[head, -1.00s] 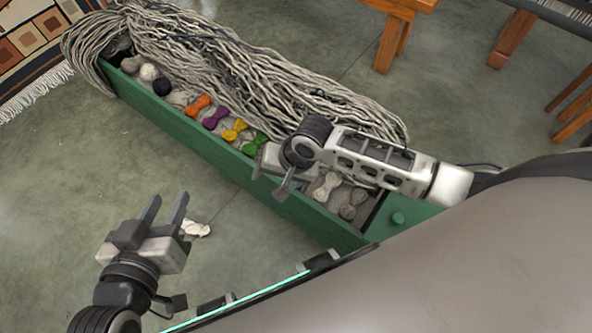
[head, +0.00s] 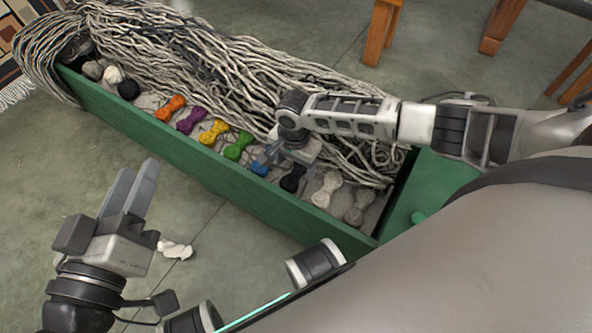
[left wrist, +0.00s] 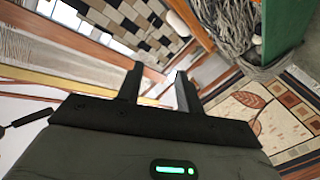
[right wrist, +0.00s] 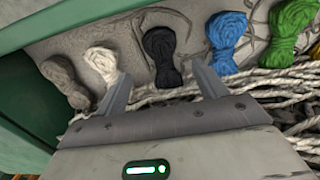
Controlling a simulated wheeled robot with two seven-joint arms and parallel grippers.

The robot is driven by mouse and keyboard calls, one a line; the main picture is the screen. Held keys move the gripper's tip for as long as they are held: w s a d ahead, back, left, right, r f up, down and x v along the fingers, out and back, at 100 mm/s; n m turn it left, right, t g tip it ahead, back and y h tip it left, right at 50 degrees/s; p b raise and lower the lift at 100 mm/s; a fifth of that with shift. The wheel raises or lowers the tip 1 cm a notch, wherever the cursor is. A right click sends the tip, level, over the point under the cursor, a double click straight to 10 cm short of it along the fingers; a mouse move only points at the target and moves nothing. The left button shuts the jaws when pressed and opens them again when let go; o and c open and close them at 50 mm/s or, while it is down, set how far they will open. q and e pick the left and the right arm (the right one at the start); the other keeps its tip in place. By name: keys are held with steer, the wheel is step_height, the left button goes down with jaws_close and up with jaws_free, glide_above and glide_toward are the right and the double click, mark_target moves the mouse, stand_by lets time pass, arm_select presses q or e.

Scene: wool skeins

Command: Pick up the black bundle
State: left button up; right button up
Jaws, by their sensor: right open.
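The black bundle (head: 293,178) lies in the green trough, between a blue bundle (head: 259,168) and a whitish one (head: 327,188). In the right wrist view the black bundle (right wrist: 162,52) shows just beyond and between the fingertips, apart from the grip. My right gripper (head: 274,160) is open and empty over the trough, close to the black and blue bundles; its fingers partly show in the head view. My left gripper (head: 137,168) is open and empty, left of the trough above the floor.
The green trough (head: 190,155) holds a row of green, yellow, purple and orange bundles and a dark ball (head: 128,89). Long grey strands (head: 240,75) drape along its far side. A white scrap (head: 175,249) lies on the floor. Wooden legs (head: 382,35) stand behind.

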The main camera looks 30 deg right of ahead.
mark_target(293, 176)
steer(key=shift+f, duration=0.5)
steer(key=f+b, duration=0.2)
steer(key=f, duration=0.1)
steer(key=f+b, duration=0.1)
steer(key=b, duration=0.1)
steer(key=shift+w+a+f, duration=0.1)
steer(key=shift+a+f, duration=0.1)
steer(key=shift+a, duration=0.05)
arm_select(q)
step_height(293, 176, up, 7)
steer(key=w+m+t+h, duration=0.2)
steer(key=m+t+h, duration=0.1)
steer(key=m+t, duration=0.1)
steer(key=shift+a+r+m, duration=0.2)
steer(key=shift+a+m, duration=0.25)
steer(key=shift+m, duration=0.35)
arm_select(e)
steer(key=c, duration=1.1)
